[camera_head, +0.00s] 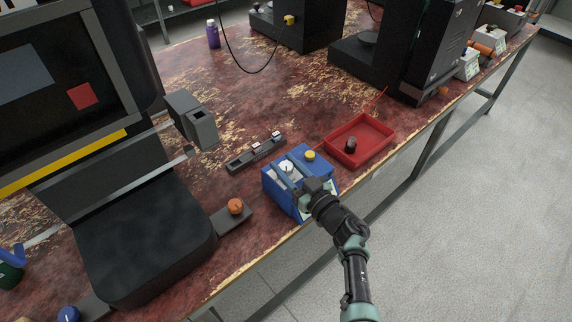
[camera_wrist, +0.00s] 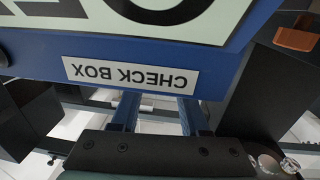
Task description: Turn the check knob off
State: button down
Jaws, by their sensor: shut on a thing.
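The blue check box (camera_head: 272,188) stands at the table's front edge, and its face with an upside-down CHECK BOX label fills the top of the wrist view (camera_wrist: 222,84). A pale round knob (camera_head: 286,166) is on its top. A yellow button (camera_head: 310,155) is near its back right. My gripper (camera_head: 288,170) reaches over the box from the front right, its two blue fingers on either side of the pale knob, shut on it. In the wrist view the fingertips and knob are hidden behind the box face. The knob's pointer direction is too small to tell.
A red tray (camera_head: 373,153) with a dark round piece is right of the box. A dark strip with small parts (camera_head: 255,154) lies behind it. An orange knob (camera_head: 235,206) on a dark block is to the left, beside a large black machine (camera_head: 145,245).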

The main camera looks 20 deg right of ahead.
jog(key=n+y+b, duration=0.1)
jog(key=y+b, duration=0.1)
jog(key=f+n+g+y+b, duration=0.1)
jog(key=y+b, duration=0.1)
jog(key=b, duration=0.1)
jog(key=shift+d+n+g, duration=0.15)
jog(key=shift+n+g, duration=0.15)
jog(key=shift+n, duration=0.1)
jog(key=n+g+y+b, duration=0.1)
jog(key=n+y+b, duration=0.1)
jog(key=b, duration=0.4)
jog(key=shift+g+y, duration=0.4)
jog(key=b, duration=0.1)
jog(key=n+g+y+b, duration=0.1)
jog(key=b, duration=0.1)
jog(key=shift+r, duration=0.25)
jog(key=shift+r+n+g+y+b, duration=0.3)
jog(key=shift+g+y+b, duration=0.1)
jog(key=shift+b, duration=0.45)
jog(key=shift+a, duration=0.2)
jog(key=shift+c, duration=2.1)
grip_release()
jog(key=shift+d, duration=0.1)
